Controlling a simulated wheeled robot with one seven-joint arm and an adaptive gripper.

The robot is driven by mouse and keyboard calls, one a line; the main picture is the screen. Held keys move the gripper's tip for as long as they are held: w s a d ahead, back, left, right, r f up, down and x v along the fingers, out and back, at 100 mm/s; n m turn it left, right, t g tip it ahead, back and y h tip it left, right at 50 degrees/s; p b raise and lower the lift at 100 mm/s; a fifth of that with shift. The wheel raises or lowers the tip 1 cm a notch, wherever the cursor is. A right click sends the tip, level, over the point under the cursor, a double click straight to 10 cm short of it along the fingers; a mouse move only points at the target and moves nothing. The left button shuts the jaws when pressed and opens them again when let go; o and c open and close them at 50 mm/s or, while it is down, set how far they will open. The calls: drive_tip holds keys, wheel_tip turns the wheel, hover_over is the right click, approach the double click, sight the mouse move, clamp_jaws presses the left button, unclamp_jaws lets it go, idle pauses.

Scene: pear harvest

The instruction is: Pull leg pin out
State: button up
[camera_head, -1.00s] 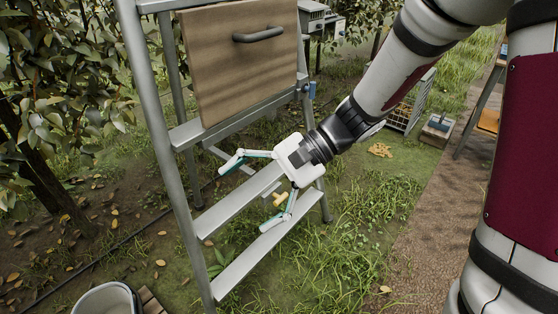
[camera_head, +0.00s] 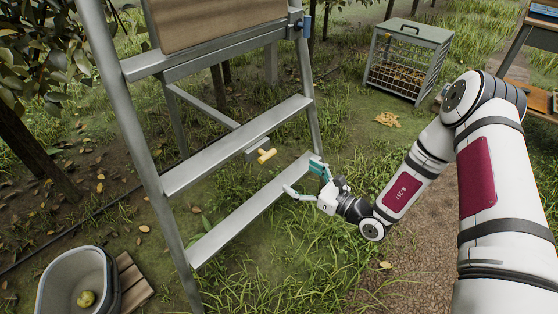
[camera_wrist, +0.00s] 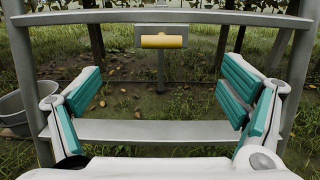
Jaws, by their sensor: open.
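The leg pin has a yellow handle (camera_head: 266,156) and sits in a grey bracket under a ladder rung (camera_head: 236,145). In the wrist view the yellow handle (camera_wrist: 161,41) lies level, high in the middle, in front of its grey bracket. The ladder (camera_head: 135,125) is grey metal and stands upright. My gripper (camera_head: 302,178) is in front of the ladder, lower than the handle and to its right, near the lowest rung. In the wrist view its teal-padded fingers (camera_wrist: 162,100) are spread wide with nothing between them. The handle is beyond the fingers, not touched.
A grey bucket (camera_head: 52,280) with a pear in it stands at the lower left beside a wooden pallet (camera_head: 132,285). A wire crate (camera_head: 410,58) stands at the back right. A wooden board (camera_head: 200,22) is on the upper ladder. Grass right of the ladder is open.

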sight(270, 157)
drive_tip(key=b+x, duration=0.4)
drive_tip(key=x, duration=0.9)
drive_tip(key=shift+w+a+f, duration=0.1)
drive_tip(key=shift+w+a, duration=0.05)
drive_tip(key=shift+w, duration=0.15)
drive_tip(key=c, duration=1.7)
drive_tip(key=p+v, duration=0.1)
drive_tip(key=v, duration=0.3)
drive_tip(key=shift+p, duration=0.35)
drive_tip(key=shift+s+f, duration=0.1)
drive_tip(key=shift+s, duration=0.05)
drive_tip(key=o, duration=1.7)
drive_tip(key=shift+d, duration=0.2)
